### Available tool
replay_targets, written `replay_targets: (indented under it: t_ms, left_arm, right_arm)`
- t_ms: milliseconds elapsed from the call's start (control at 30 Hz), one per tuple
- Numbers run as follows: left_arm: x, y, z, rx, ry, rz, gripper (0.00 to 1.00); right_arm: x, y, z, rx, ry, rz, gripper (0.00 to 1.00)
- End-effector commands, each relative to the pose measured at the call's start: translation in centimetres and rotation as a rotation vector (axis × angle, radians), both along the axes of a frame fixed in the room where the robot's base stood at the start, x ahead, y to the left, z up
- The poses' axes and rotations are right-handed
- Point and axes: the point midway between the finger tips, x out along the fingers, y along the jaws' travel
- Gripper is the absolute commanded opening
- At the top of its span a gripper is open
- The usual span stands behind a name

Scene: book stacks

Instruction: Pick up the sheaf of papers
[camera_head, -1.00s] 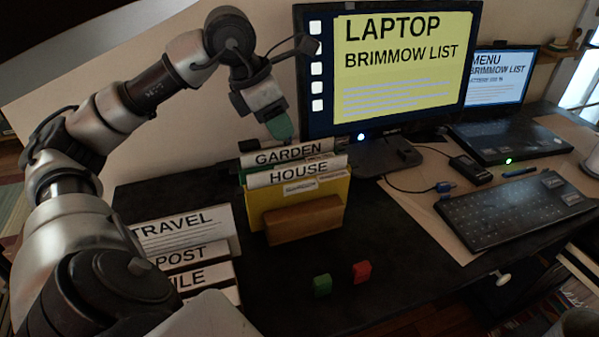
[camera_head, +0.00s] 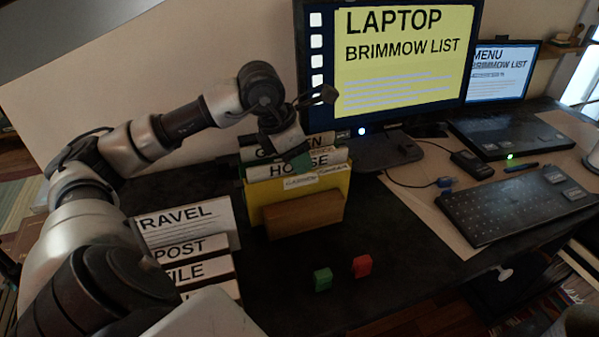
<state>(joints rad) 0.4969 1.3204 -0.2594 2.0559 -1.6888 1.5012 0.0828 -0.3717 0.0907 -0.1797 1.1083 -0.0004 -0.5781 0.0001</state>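Labelled papers stand upright in a desk holder. One behind is marked GARDEN (camera_head: 322,141), and one in front is marked HOUSE (camera_head: 325,168). A yellow folder (camera_head: 336,205) stands in front of them, with a brown wooden block (camera_head: 303,215) as the holder's front. I cannot tell which of these is the sheaf. My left gripper (camera_head: 300,160) points down over the GARDEN and HOUSE papers and hides part of both labels. Its green fingertip overlaps the HOUSE sheet's top edge in the picture. Contact and finger opening cannot be made out. My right gripper is not in view.
A second stack, with labels TRAVEL (camera_head: 182,222) and POST (camera_head: 187,249), stands at the left. A green block (camera_head: 322,280) and a red block (camera_head: 362,266) lie in front. A monitor (camera_head: 400,62) stands behind right, with a keyboard (camera_head: 515,205) at the right. The dark desk's front middle is mostly clear.

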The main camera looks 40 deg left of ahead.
Motion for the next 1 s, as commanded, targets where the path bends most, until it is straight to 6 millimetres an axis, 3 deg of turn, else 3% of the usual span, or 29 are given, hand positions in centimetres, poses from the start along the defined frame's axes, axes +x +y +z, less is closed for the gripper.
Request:
replay_targets:
  t_ms: [1000]
  left_arm:
    - [-0.01, 0.01, -0.25, 0.000, 0.000, 0.000, 0.36]
  right_arm:
    - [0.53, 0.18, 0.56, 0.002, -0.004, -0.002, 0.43]
